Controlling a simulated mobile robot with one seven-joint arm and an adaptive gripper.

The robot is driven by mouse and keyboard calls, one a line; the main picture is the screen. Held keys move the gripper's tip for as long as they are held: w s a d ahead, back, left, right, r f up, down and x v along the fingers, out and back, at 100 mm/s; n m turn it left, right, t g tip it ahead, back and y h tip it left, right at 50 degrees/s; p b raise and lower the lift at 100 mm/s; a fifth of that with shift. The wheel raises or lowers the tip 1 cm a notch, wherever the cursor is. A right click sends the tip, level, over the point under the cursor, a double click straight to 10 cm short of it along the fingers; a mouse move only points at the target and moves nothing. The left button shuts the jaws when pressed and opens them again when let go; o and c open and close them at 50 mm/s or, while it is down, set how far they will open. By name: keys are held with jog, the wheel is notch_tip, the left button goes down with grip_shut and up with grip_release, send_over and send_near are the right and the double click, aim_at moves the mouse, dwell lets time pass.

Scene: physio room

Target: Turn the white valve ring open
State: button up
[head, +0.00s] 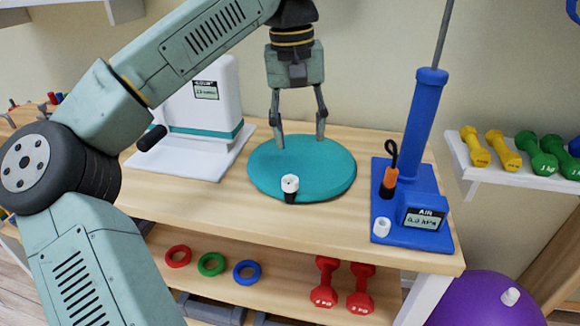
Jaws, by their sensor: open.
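A teal round cushion (325,175) lies flat on the wooden bench. A small white ring (290,183) sits on a short black stem at the cushion's front edge; it looks like the valve ring. My gripper (300,142) points down with its two fingers spread and nothing between them. In the picture its fingertips are above and behind the white ring, over the back part of the cushion, apart from the ring. Their exact height over the cushion is hard to tell.
A blue pump (418,150) with a gauge, an orange-handled tool (390,181) and a small white cap (381,227) stands right on the wooden bench (220,205). A white device (204,118) stands left. Coloured rings and red dumbbells (325,283) lie below; a purple ball (480,302) is lower right.

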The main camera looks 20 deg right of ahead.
aim_at(290, 176)
jog(key=shift+y, duration=0.5)
jog(key=f, duration=0.3)
jog(key=a+f, duration=0.1)
jog(key=f, duration=0.6)
jog(key=shift+w+a+f, duration=0.25)
jog(key=shift+w+f, duration=0.1)
jog(key=shift+f, duration=0.05)
grip_shut()
